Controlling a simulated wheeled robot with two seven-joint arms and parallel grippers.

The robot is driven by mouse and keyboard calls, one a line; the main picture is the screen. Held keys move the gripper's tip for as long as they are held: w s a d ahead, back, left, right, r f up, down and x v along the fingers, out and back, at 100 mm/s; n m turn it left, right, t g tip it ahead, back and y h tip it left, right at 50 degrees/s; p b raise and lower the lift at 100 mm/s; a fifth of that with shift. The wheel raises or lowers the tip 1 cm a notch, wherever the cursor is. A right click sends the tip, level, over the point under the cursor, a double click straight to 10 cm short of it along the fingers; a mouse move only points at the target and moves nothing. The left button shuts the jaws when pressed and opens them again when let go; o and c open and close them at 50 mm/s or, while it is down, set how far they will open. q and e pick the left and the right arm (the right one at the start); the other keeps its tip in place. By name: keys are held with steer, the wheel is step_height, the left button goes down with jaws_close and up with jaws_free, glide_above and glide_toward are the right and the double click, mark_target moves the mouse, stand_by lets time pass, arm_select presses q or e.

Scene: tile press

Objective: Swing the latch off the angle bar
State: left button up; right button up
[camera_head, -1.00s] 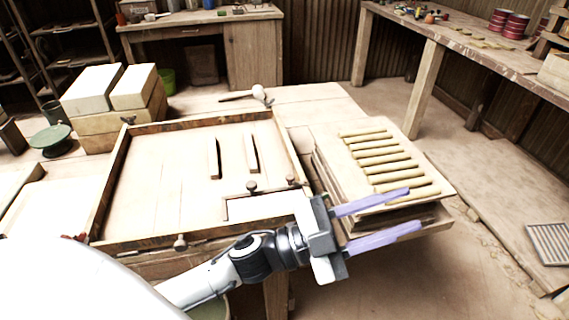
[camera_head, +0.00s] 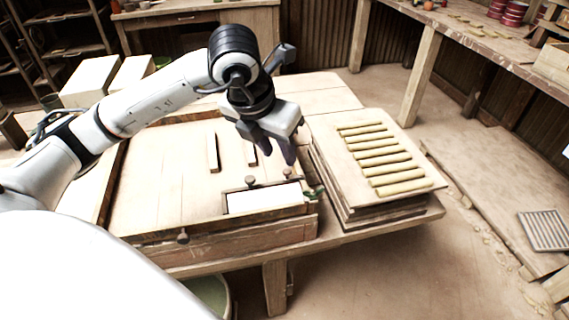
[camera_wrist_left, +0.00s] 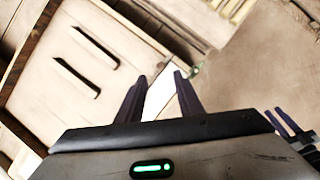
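The angle bar (camera_head: 262,183) is a dark L-shaped strip lying at the near right corner of the shallow wooden tray, along a white strip (camera_head: 265,198). Two round knobs stand by it, one (camera_head: 250,180) near its middle and one (camera_head: 287,173) near its right end. A small green piece (camera_head: 315,192), possibly the latch, sits at the tray's right corner; it also shows faintly in the left wrist view (camera_wrist_left: 195,70). My left gripper (camera_head: 278,157) is above the right knob, fingers down, open and empty. Another gripper (camera_wrist_left: 290,130), apparently my right, shows at the wrist view's right edge.
To the right, a stack of boards (camera_head: 345,137) carries several pale rods. Pale blocks (camera_head: 90,82) stand at the back left.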

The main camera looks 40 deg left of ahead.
mark_target(287, 171)
arm_select(q)
steer(key=x, duration=0.7)
jaws_close()
